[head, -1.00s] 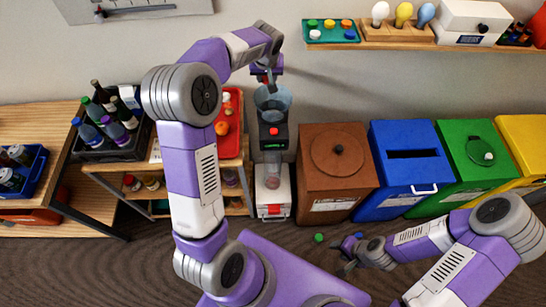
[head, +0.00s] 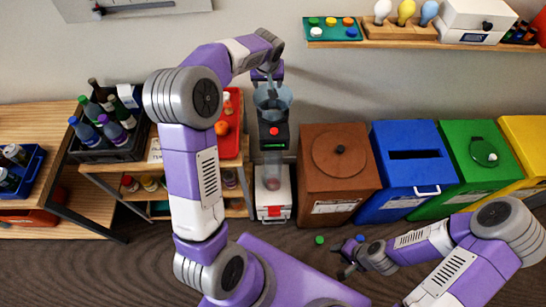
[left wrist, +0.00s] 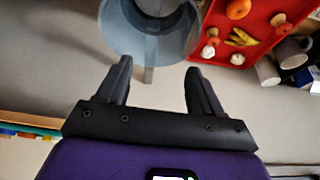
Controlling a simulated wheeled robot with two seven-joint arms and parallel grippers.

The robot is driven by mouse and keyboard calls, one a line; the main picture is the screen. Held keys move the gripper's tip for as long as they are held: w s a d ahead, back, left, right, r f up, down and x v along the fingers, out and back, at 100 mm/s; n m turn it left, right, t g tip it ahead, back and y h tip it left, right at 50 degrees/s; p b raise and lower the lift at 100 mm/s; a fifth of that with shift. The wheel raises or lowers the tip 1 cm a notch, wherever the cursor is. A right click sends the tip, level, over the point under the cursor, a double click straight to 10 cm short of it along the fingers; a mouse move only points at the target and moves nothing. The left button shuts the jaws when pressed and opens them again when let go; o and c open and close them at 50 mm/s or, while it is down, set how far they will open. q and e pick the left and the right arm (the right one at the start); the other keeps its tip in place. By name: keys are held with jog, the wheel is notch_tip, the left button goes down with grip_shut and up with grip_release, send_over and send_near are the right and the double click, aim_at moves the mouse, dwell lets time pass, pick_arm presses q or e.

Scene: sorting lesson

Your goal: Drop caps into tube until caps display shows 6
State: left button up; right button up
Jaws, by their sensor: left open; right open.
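The clear bluish funnel (head: 273,104) tops the dark counting unit (head: 273,137), which has a red button. Its display digits are too small to read. A clear tube section (head: 273,168) leads down to a white box. My left gripper (head: 268,78) is just above the funnel. In the left wrist view its fingers (left wrist: 157,68) are apart with nothing between them, and the funnel (left wrist: 150,30) shows beyond. Several coloured caps lie in the green tray (head: 312,42) on the wall shelf. A green cap (head: 319,240) and a blue cap (head: 360,238) lie on the floor. My right gripper (head: 345,270) is open, low over the floor.
A red tray (head: 237,150) with toy food stands left of the unit, beside a bottle crate (head: 105,150). Brown (head: 338,190), blue (head: 405,180), green (head: 475,165) and yellow bins stand to the right. The white box (head: 272,195) stands below the unit.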

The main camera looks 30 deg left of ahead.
pick_arm(q)
jog(key=shift+r, duration=0.1)
jog(key=v, duration=0.7)
jog(key=shift+r, duration=0.15)
jog(key=shift+s, duration=0.1)
